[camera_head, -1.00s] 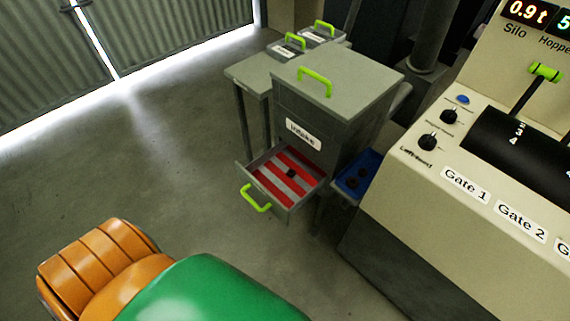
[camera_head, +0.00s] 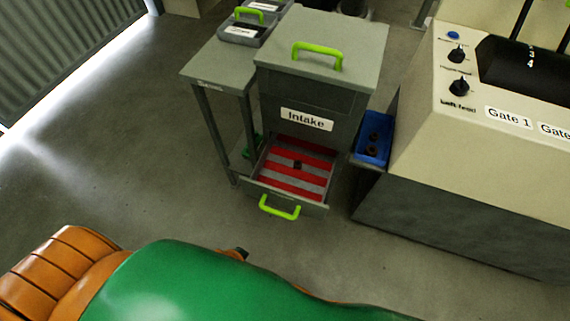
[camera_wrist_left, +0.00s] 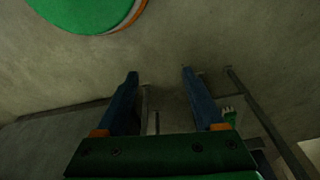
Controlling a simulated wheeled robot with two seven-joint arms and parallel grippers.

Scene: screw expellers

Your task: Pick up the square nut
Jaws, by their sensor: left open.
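A small dark object, seemingly the square nut (camera_head: 297,165), lies in the open drawer (camera_head: 313,207) of the grey Intake cabinet. The drawer floor has red and grey stripes, and a green handle is on its front. The object is too small to make out its exact shape. My left gripper (camera_wrist_left: 160,88) is open in the left wrist view, its two blue fingers apart with nothing between them. In the head view my green and orange left arm hides most of it, in front of the drawer. My right gripper is not in view.
A blue tray (camera_head: 372,155) with dark round parts sits right of the drawer. The cream console (camera_head: 425,100) stands further right. A grey side table (camera_head: 215,65) with labelled boxes is at left. The floor (camera_head: 130,150) left of the table is clear.

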